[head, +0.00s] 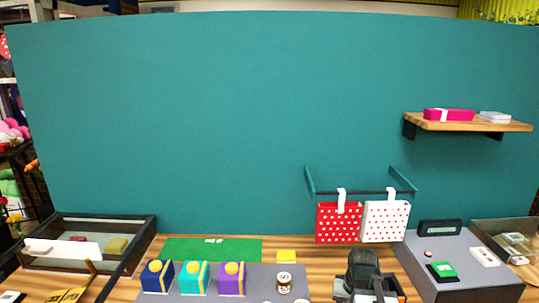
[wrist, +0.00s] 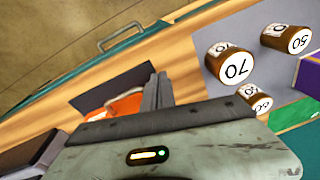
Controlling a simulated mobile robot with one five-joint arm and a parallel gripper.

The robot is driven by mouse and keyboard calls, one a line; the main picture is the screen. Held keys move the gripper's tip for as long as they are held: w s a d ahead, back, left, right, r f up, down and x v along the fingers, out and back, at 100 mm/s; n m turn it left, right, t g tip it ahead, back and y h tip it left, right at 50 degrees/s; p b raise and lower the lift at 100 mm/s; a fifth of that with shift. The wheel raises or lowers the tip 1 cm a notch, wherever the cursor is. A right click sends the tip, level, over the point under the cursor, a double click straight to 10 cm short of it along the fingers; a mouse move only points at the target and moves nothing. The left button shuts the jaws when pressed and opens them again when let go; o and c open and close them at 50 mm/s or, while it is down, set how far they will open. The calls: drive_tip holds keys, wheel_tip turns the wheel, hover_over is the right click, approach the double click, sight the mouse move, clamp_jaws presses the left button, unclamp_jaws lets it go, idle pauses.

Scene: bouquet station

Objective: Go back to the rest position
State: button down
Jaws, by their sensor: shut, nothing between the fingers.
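My gripper (wrist: 157,92) shows in the wrist view with its two dark fingers together and nothing between them. It is above the wooden table (wrist: 190,55). In the head view my dark arm is at the bottom, right of centre, and the fingertips cannot be made out there. No object touches the fingers as far as I can see.
Brown jars marked 70 (wrist: 232,64) and 50 (wrist: 290,40) stand right of my gripper. Blue (head: 157,277), teal (head: 195,278) and purple (head: 232,279) boxes stand left of the arm. Dotted bags (head: 339,222) hang behind it; a grey station (head: 450,265) is at right.

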drive_tip(key=s+a+n+g, duration=0.1)
drive_tip(key=s+a+n, duration=0.2)
drive_tip(key=a, duration=0.9)
wheel_tip(320, 180, down, 5)
drive_tip(key=b, duration=0.5)
drive_tip(key=shift+d, duration=0.15)
drive_tip(key=shift+r, duration=0.1)
